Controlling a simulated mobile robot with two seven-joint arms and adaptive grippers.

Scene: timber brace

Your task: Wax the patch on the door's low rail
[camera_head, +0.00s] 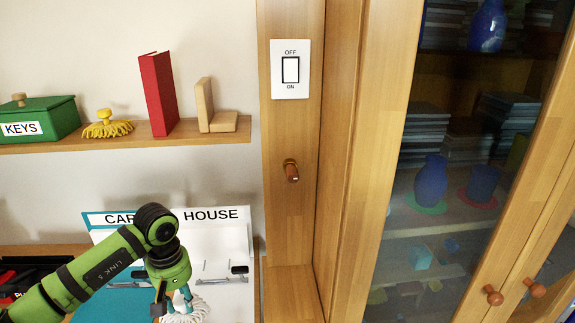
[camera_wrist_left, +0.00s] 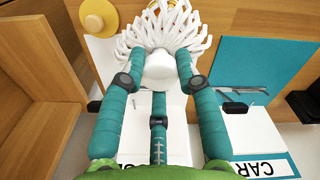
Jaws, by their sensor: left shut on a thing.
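My left gripper (camera_head: 176,298) is shut on a white mop-like tool with a white knob. In the left wrist view, the teal fingers of the gripper (camera_wrist_left: 165,62) close around the knob of the white mop (camera_wrist_left: 128,38), whose strands spread out beyond. In the head view the white mop (camera_head: 186,311) shows low, in front of the white board. The glazed cabinet door (camera_head: 390,150) stands to the right, well apart from the gripper. Its low rail is out of frame, and I see no patch. My right gripper is not in view.
A shelf (camera_head: 200,138) above holds a green KEYS box (camera_head: 38,122), a yellow mop (camera_head: 108,128), a red book (camera_head: 158,95) and a wooden bookend (camera_head: 206,108). A wooden post with a light switch (camera_head: 290,69) and a peg (camera_head: 291,172) stands between my gripper and the cabinet.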

